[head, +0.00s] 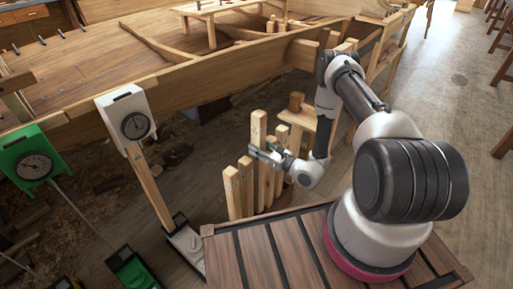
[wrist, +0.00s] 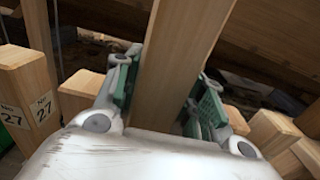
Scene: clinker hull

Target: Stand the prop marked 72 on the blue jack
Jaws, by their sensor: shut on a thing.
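My gripper (head: 264,153) is shut on a tall wooden prop (head: 258,128) among a cluster of upright props. In the wrist view, the green-padded fingers (wrist: 165,95) press on both sides of this prop (wrist: 178,70), which runs up out of the picture. No number on the held prop can be read. A shorter prop (wrist: 27,92) to the left bears labels reading 27. I see no blue jack in either view; a white gauge (head: 127,118) and a green gauge (head: 36,166) are at the left.
Several shorter props (head: 232,190) stand close around the held one. A wooden prop (head: 150,185) stands under the white gauge on a pale jack base (head: 186,243). A green base (head: 133,272) lies at the bottom left. The wooden hull (head: 200,80) runs behind.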

